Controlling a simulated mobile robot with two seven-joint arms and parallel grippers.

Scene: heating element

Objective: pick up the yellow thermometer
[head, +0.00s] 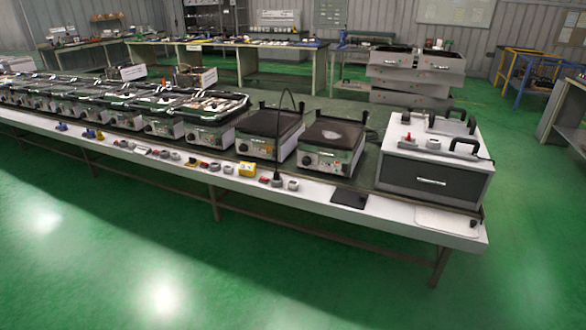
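A small yellow object (247,169), which looks like the yellow thermometer, lies on the front edge of the long white table (410,229). It sits in front of the row of heating units, with small grey and red pieces to its left. Its details are too small to make out. Neither of my grippers shows in the head view.
Heating units with black tops (330,144) line the table. A dark cable stands up beside the grey pieces (277,181). A black pad (350,196) and a grey drawer box (434,168) are to the right. The green floor (130,250) in front is clear.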

